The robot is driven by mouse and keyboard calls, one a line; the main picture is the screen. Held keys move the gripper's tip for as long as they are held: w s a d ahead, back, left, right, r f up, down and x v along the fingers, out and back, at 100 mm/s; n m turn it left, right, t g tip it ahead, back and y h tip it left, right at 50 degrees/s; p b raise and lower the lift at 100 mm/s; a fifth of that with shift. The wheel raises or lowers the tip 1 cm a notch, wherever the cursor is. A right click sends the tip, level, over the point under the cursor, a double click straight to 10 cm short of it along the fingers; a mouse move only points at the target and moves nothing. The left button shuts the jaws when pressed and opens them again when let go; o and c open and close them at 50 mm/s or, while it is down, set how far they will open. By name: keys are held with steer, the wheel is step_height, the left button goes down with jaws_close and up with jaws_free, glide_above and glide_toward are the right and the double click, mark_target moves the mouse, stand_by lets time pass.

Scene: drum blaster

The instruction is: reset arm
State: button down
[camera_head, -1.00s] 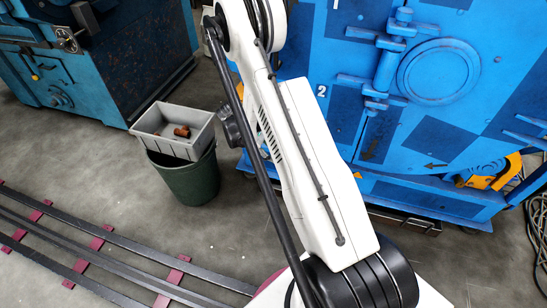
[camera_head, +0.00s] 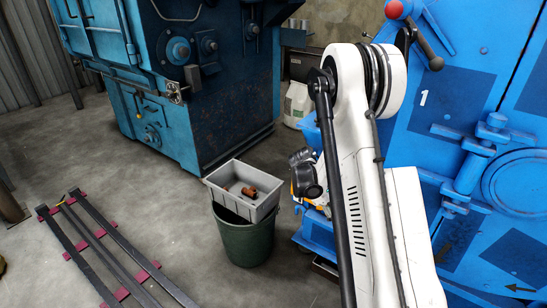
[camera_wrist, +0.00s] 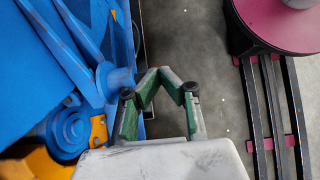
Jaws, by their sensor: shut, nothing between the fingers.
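My gripper (camera_wrist: 160,73) shows in the wrist view with its green-and-grey fingers angled inward and their tips together. Nothing is held between them. The tips point over the floor, just right of the blue machine's side. My white arm (camera_head: 365,190) rises through the right half of the head view, with a black tube along its left side. The gripper's fingers cannot be made out in the head view.
A blue machine (camera_head: 468,105) stands close on the right, and it also fills the left of the wrist view (camera_wrist: 40,65). A grey bin (camera_head: 233,208) with brown pieces sits on a green bucket (camera_head: 243,240). A larger teal machine (camera_head: 215,120) stands behind. Floor rails (camera_head: 120,262) run at lower left.

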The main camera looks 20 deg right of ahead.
steer(key=s+a+r+m+t, duration=0.1)
steer(key=a+r+t, duration=0.2)
steer(key=a+r, duration=0.5)
steer(key=s+a+r+m+t, duration=0.1)
steer(key=a+r+t, duration=0.3)
steer(key=r, duration=0.8)
steer(key=s+a+r+m+t+y, duration=0.2)
steer(key=s+a+r+t, duration=0.15)
steer(key=s+a, duration=0.35)
steer(key=s+a+r+m+t+y, duration=0.25)
steer(key=s+a+r, duration=0.2)
steer(key=a, duration=0.35)
step_height(320, 180, up, 17)
steer(key=t+p, duration=0.1)
steer(key=p, duration=1.6)
steer(key=shift+s+p, duration=0.3)
steer(key=shift+s, duration=0.05)
steer(key=shift+n, duration=0.25)
